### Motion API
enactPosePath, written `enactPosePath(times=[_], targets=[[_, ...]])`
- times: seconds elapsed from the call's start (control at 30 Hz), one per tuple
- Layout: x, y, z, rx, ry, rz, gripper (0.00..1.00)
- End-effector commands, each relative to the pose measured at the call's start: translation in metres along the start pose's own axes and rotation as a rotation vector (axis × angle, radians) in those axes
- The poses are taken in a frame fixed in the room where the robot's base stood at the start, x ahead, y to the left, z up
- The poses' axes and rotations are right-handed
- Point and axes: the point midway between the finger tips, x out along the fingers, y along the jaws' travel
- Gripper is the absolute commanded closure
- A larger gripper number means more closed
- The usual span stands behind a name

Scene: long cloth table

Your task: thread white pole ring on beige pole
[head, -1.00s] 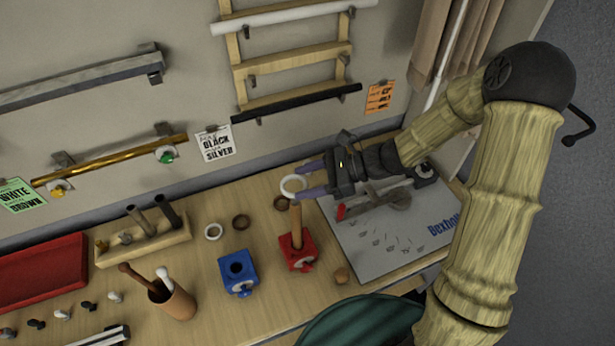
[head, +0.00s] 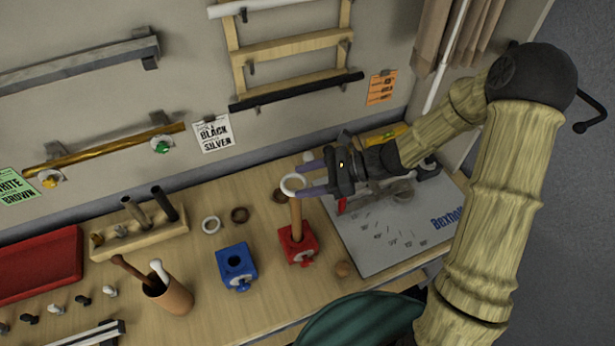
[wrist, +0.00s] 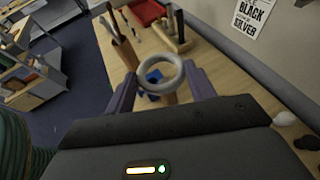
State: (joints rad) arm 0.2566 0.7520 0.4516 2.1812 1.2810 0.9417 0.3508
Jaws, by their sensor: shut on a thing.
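My gripper (head: 304,179) is shut on a white ring (head: 283,186), held near its fingertips. The ring also shows between the purple fingers in the wrist view (wrist: 142,80). The beige pole (head: 296,215) stands upright in a red block (head: 299,248) on the table. The ring is at the pole's top end in the head view, and the pole's tip is hidden near the ring's lower rim. I cannot tell whether the ring is around the tip or just above it. In the wrist view, part of the pole (wrist: 171,98) shows below the ring.
A brown cup (head: 177,300) and a wooden peg rack (head: 140,243) stand farther left. A grey board (head: 385,245) lies right.

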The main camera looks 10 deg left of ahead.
Motion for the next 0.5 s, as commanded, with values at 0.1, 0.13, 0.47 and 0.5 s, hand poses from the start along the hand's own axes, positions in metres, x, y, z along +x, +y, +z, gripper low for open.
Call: enactPosePath(times=[0.1, 0.13, 0.47, 0.5], targets=[[0.003, 0.000, -0.009, 0.000, 0.000, 0.000, 0.67], [0.004, 0.000, -0.010, 0.000, 0.000, 0.000, 0.67], [0.011, 0.000, -0.027, -0.001, -0.001, 0.000, 0.67], [0.012, 0.000, -0.029, -0.001, -0.001, 0.000, 0.67]])
